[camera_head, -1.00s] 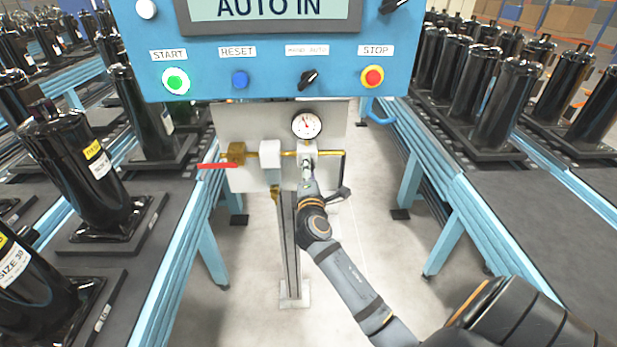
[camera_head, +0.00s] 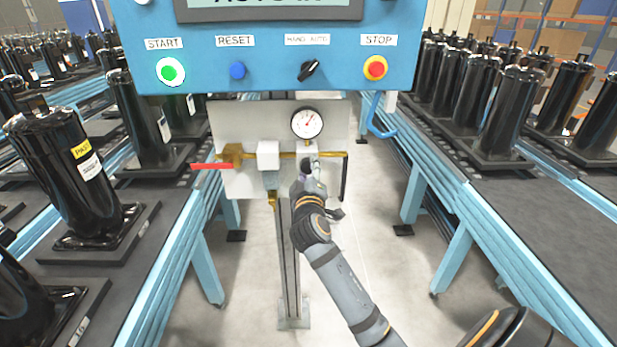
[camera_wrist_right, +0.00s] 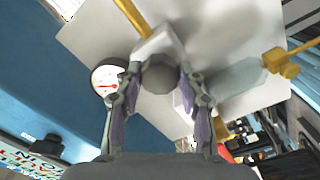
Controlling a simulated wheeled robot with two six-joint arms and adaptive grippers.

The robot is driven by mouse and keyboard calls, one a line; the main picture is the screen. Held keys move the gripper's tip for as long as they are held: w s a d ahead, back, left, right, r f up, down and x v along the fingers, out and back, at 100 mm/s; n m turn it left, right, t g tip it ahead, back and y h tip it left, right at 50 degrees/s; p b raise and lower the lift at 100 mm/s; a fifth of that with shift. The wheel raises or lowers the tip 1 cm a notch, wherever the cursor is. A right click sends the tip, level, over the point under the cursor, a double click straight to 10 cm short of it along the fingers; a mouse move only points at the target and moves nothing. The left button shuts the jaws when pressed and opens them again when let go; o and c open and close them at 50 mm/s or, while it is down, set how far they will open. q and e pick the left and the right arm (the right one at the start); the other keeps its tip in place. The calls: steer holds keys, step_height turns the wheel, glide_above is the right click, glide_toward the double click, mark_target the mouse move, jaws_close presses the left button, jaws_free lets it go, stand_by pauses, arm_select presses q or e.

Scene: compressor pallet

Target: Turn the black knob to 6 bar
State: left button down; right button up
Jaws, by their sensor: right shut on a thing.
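The black knob (camera_wrist_right: 160,76) shows as a dark round end between the fingers of my right gripper (camera_wrist_right: 160,95) in the wrist view. The fingers are shut on it from both sides. In the head view my right gripper (camera_head: 311,181) is at the regulator just under the round white pressure gauge (camera_head: 307,123) and mostly hides the knob. The gauge needle points up and to the right; its numbers are too small to read. The gauge also shows in the wrist view (camera_wrist_right: 106,81). My left gripper is not in view.
A brass pipe with a red lever (camera_head: 212,166) runs across a grey plate (camera_head: 232,122). The blue control panel (camera_head: 270,90) hangs above. A blue hook (camera_head: 378,129) is at right. Conveyors with black compressors (camera_head: 65,175) flank the clear floor.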

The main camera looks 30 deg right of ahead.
steer(key=shift+f+m+b, duration=0.15)
steer(key=shift+m+b, duration=0.25)
steer(key=shift+m, duration=0.3)
steer(key=o, duration=1.2)
steer(key=v, duration=0.7)
steer(key=shift+s+a, duration=0.15)
steer(key=shift+s, duration=0.1)
